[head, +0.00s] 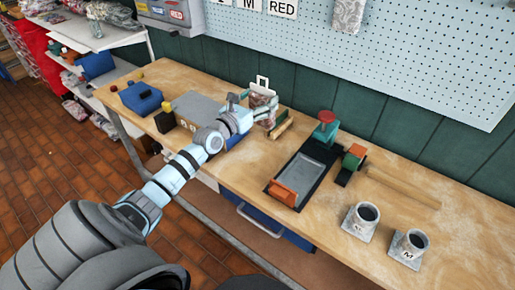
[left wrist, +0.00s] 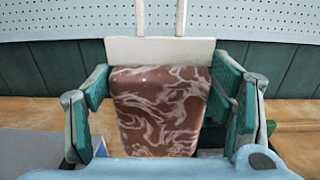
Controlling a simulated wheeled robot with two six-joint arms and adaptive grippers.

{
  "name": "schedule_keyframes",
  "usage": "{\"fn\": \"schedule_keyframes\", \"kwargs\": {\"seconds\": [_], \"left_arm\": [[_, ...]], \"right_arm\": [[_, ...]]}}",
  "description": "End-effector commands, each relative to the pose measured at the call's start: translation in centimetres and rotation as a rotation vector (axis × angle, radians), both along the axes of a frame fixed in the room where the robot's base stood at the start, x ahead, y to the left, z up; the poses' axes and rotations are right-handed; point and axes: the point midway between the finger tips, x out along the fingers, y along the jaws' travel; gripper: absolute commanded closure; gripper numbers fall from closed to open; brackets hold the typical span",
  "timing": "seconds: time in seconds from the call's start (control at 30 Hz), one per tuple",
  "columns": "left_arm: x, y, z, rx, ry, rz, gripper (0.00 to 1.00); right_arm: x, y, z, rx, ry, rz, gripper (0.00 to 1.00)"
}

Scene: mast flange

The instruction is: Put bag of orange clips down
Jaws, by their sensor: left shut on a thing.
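The bag of clips (head: 262,98) is a clear bag with reddish-brown contents, white streaks and a pale header with a loop on top. In the left wrist view the bag (left wrist: 160,112) stands upright between the two green-padded fingers. My left gripper (head: 256,108) is shut on it at the back part of the workbench, near the green wall. The bag's lower end is hidden, so I cannot tell whether it touches the bench. My right gripper is not in view.
The wooden workbench (head: 460,235) carries a grey tray with an orange block (head: 284,193), a green-and-red tool (head: 325,128) and two dark-filled cups (head: 366,214). Wooden pieces (head: 282,128) lie just right of the bag. A grey box (head: 195,103) and a blue case (head: 140,98) stand left.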

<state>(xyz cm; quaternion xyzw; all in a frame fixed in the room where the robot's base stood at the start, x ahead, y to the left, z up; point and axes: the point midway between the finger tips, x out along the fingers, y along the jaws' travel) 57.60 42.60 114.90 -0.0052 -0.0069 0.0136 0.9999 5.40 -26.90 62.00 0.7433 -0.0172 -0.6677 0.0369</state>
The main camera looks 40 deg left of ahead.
Motion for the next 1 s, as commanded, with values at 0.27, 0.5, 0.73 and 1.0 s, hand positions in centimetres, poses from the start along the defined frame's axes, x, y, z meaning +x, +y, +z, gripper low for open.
{"fn": "schedule_keyframes", "kwargs": {"seconds": [0.27,0.5,0.73,1.0], "left_arm": [[0.0,-0.1,-12.5,0.0,0.003,-0.001,0.72],[0.0,-0.1,-15.5,0.001,0.002,-0.002,0.72],[0.0,-0.1,-19.3,0.001,0.002,-0.003,0.72],[0.0,-0.1,-18.9,0.001,0.003,-0.003,0.72]], "right_arm": [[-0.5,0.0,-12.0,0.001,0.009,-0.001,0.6],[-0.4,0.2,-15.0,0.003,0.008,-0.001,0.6],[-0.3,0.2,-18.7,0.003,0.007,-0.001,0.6],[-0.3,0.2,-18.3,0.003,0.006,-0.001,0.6]]}}
